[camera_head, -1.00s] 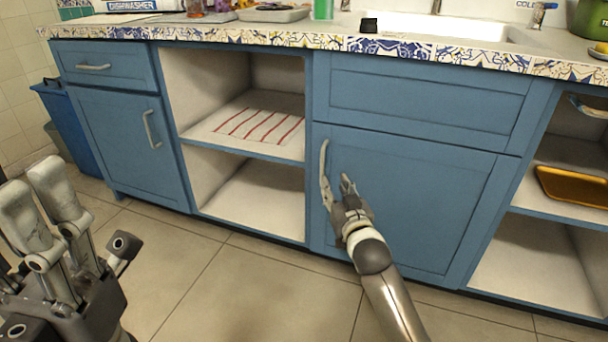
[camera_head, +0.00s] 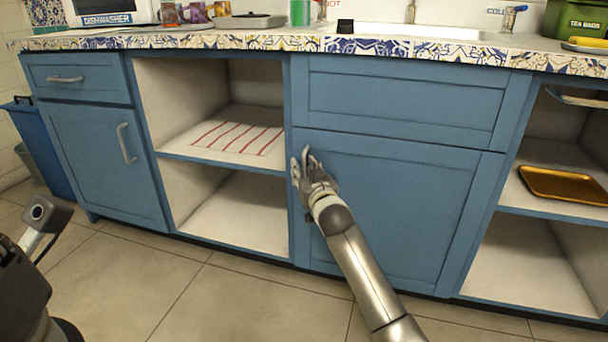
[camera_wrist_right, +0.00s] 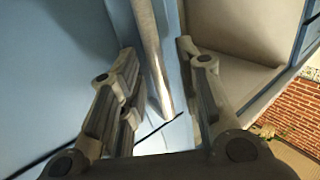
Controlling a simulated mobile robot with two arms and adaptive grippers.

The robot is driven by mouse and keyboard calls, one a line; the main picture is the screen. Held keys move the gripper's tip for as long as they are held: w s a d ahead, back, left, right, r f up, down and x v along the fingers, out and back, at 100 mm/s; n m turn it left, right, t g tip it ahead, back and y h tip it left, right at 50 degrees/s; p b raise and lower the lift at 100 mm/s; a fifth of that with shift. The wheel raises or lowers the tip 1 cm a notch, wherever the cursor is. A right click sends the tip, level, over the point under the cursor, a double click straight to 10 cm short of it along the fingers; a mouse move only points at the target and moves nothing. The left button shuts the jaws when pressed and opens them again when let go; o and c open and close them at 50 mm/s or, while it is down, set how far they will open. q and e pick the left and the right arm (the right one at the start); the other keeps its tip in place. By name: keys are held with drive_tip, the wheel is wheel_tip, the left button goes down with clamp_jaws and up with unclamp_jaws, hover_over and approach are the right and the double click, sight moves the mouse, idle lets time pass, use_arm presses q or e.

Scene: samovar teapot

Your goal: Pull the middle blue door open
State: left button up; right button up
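The middle blue door (camera_head: 400,210) is shut under a wide blue drawer front, right of the open shelves. Its pale upright handle (camera_head: 305,153) is by the door's left edge, mostly hidden behind my right gripper (camera_head: 306,170). In the right wrist view the handle (camera_wrist_right: 150,45) runs between the two fingers of my right gripper (camera_wrist_right: 158,62). The fingers are open, one on either side of it, with visible gaps. A part of my left gripper (camera_head: 40,225) shows at the lower left edge; its fingers are out of view.
Open shelves with a red-striped cloth (camera_head: 238,137) are left of the door. Another blue door (camera_head: 105,165) is farther left. Right-hand shelves hold a golden tray (camera_head: 565,186). The tiled floor (camera_head: 230,300) in front is clear. The patterned countertop edge (camera_head: 250,42) runs above.

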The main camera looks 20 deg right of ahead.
clamp_jaws()
idle(0.3)
